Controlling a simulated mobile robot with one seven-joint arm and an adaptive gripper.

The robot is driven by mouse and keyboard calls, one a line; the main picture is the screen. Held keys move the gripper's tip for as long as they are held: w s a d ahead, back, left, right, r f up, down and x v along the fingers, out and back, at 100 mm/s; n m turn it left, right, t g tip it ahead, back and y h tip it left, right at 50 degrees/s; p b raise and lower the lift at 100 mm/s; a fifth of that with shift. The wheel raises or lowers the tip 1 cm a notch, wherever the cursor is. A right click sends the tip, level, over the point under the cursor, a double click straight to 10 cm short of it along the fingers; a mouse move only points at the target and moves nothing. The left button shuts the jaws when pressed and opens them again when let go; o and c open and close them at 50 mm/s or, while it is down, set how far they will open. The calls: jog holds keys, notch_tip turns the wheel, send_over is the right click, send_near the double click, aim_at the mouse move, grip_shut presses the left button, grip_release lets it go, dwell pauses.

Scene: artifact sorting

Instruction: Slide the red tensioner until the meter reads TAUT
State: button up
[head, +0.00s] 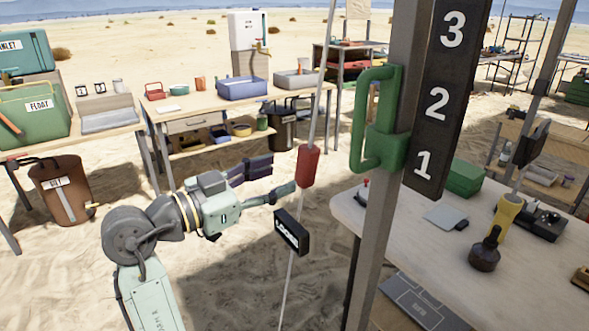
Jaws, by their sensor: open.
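The red tensioner (308,166) sits on a thin, slanted grey line that runs from the top of the head view down to the sand. A small black meter (292,233) hangs on the same line below it. Its white lettering is small and tilted; it looks like LOOSE. My gripper (279,176) is open, its fingers pointing right toward the line, just left of the tensioner and around the height of its lower end. Nothing is between the fingers. I cannot tell the exact depth gap, but no contact with the tensioner shows.
A metal post with a green handle (377,120) and a board numbered 1 to 3 (446,95) stands right of the line. A pale table (400,213) with tools is behind it. A workbench (150,116) stands behind my arm. Open sand lies below.

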jog(key=v, duration=0.4)
